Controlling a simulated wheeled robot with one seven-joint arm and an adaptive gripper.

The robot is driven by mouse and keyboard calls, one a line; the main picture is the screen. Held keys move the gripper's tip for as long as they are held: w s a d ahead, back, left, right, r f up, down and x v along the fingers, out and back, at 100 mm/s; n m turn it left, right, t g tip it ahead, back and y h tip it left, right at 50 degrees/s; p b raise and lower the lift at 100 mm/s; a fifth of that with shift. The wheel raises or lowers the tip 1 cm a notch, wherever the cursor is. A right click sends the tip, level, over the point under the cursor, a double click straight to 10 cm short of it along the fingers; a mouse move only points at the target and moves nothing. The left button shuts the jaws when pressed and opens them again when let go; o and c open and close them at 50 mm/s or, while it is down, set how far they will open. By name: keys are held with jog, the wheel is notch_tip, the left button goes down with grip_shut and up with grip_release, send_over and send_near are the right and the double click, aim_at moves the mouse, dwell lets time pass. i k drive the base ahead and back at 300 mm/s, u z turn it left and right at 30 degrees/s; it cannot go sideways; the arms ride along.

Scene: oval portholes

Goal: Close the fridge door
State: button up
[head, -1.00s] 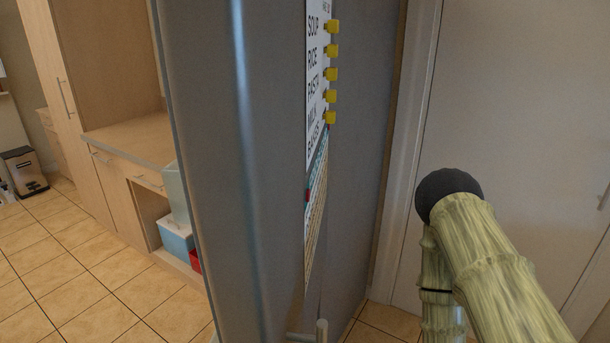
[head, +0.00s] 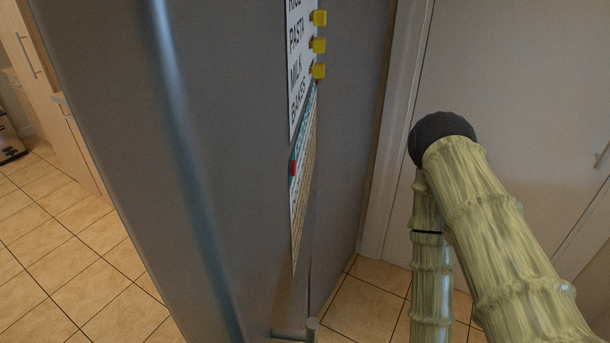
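The grey fridge door (head: 130,130) fills the left and middle of the head view, close to me and seen at a steep angle. A shopping list (head: 299,75) with yellow magnets (head: 318,46) is on its face. A bar handle (head: 294,333) shows at the bottom edge of the view. I cannot tell how far the door stands open. My arm, with bamboo-like links and a dark joint, is at the right, apart from the door in the picture. My gripper is out of view.
A white room door (head: 520,100) and its frame (head: 395,130) stand behind my arm. Tiled floor (head: 75,255) shows at the left, with wooden cabinets (head: 62,110) and a bin (head: 8,138) beyond. Some bare floor (head: 365,300) shows between the fridge door and my arm.

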aim_at(197, 121)
jog(key=u, duration=0.35)
jog(key=k, duration=0.95)
jog(key=z, duration=0.7)
